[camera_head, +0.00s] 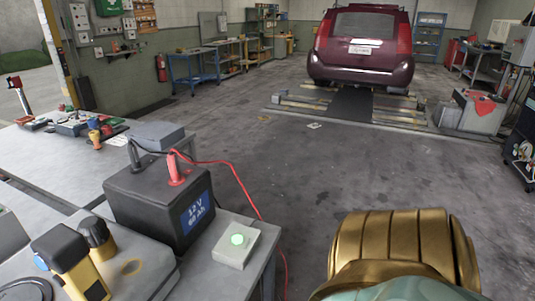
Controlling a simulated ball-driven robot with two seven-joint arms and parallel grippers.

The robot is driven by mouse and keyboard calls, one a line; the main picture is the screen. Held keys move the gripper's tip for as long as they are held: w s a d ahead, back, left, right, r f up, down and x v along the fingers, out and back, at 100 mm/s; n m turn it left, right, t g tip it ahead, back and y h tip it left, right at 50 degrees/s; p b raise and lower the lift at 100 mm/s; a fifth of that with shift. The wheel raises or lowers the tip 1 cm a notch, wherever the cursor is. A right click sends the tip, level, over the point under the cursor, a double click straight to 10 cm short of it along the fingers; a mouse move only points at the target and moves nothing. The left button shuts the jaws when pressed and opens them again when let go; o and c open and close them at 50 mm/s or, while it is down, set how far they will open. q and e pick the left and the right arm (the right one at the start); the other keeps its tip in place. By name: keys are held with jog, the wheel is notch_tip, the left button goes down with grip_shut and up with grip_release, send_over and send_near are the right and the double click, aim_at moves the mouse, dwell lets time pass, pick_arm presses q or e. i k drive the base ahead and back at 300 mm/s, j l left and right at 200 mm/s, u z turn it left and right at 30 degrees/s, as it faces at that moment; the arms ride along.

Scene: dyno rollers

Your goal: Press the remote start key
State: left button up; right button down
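The remote start key appears to be a small pale box (229,254) with a round, lit green button (237,240) on its top. It sits on the right edge of the grey bench, in front of a black battery (160,200) marked 12 V. Nothing touches or covers the button. A gold and teal part of my own body fills the lower right, apart from the box, and shows no fingertips. Neither my left nor my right gripper can be made out in this view.
A red cable (240,184) runs from the battery's red clamp over the bench edge. A yellow and black tool (72,262) lies on the bench at lower left. A dark red car (361,47) stands on the rollers at the back. The floor between is mostly clear.

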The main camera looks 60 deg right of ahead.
aim_at(236, 239)
jog(key=z, duration=1.65)
